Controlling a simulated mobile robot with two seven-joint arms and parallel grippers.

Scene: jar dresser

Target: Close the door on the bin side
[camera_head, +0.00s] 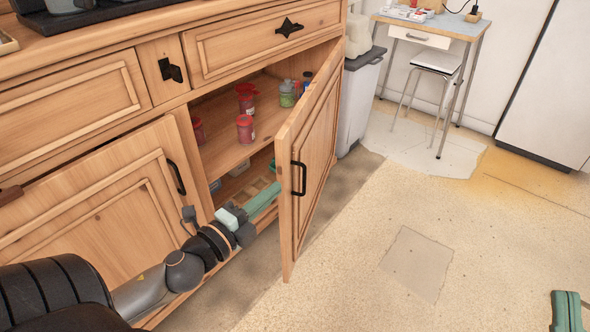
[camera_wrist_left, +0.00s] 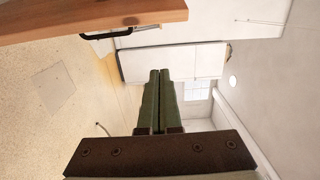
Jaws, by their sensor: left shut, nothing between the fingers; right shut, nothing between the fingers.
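The wooden cabinet door on the bin side (camera_head: 316,150) stands open, swung out from the dresser, with a black handle (camera_head: 299,178) on its outer face. The grey bin (camera_head: 360,100) stands just past it. My left gripper (camera_head: 270,192) is shut and empty, at the cabinet opening on the inner side of the door. Its green fingers (camera_wrist_left: 158,100) point towards the door; I cannot tell whether they touch it. In the left wrist view the door's edge (camera_wrist_left: 90,18) and handle (camera_wrist_left: 106,34) are at the upper left. My right gripper (camera_head: 567,311) is shut, partly cut off at the lower right.
The left cabinet door (camera_head: 100,205) looks shut. Red-lidded jars (camera_head: 245,128) and other small jars stand on the shelf inside. The floor (camera_head: 415,262) in front of the open door is clear. A desk (camera_head: 430,28) and stool (camera_head: 438,62) are at the back.

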